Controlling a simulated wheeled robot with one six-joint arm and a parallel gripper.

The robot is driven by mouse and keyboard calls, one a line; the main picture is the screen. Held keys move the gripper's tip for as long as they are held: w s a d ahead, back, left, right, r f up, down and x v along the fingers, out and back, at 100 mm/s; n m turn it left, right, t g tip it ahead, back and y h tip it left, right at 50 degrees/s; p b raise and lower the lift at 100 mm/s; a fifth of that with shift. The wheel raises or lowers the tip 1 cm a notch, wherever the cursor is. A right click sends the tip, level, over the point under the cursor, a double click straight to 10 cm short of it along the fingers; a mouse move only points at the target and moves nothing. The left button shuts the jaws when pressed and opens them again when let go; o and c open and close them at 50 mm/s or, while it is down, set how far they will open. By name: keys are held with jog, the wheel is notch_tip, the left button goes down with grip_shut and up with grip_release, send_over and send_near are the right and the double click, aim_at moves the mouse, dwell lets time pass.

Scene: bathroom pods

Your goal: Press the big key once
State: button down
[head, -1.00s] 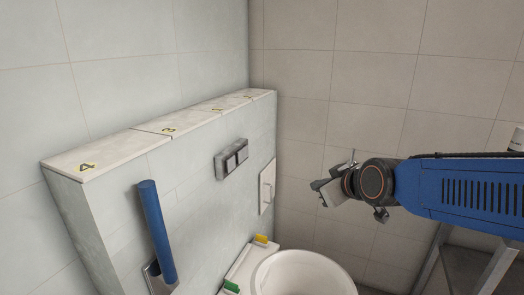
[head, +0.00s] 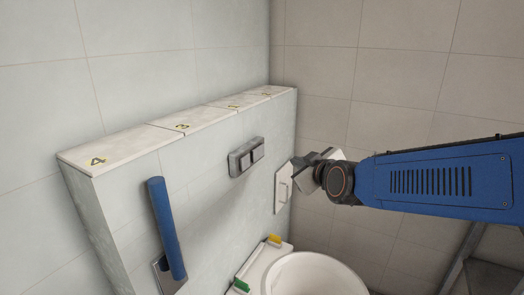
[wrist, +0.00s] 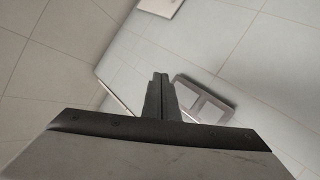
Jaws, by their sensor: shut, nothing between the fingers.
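The grey flush plate (head: 246,157) is on the tiled wall box above the toilet, with two keys side by side. The plate also shows in the wrist view (wrist: 204,99), tilted, just right of the fingertips. My gripper (head: 299,167) is shut and empty, to the right of the plate and in front of the white hatch in the head view. In the wrist view the closed fingers (wrist: 161,82) point towards the wall beside the plate, apparently without touching it.
A white hatch (head: 283,187) with a handle is right of the plate. A blue upright bar (head: 166,230) stands out at the left. The toilet bowl (head: 312,275) is below. Numbered tiles (head: 120,149) top the ledge. The space before the plate is clear.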

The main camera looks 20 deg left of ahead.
send_near(262, 153)
jog(key=shift+w+a+f, duration=0.25)
jog(key=shift+w+a, duration=0.05)
jog(key=shift+w, duration=0.35)
jog(key=shift+w+a+f, duration=0.25)
jog(key=shift+w+a, duration=0.1)
jog(key=shift+w, duration=0.25)
jog(key=shift+w+a+f, duration=0.2)
jog(key=shift+w+a, duration=0.1)
jog(key=shift+w, duration=0.35)
dwell(0.9)
jog(key=shift+a+f, duration=0.1)
jog(key=shift+a, duration=0.35)
jog(key=shift+a, duration=0.4)
dwell(0.7)
jog(key=shift+d, duration=0.1)
dwell(0.4)
jog(key=shift+d, duration=0.75)
jog(key=shift+d, duration=0.15)
jog(key=shift+s+d, duration=0.2)
jog(key=shift+d, duration=2.15)
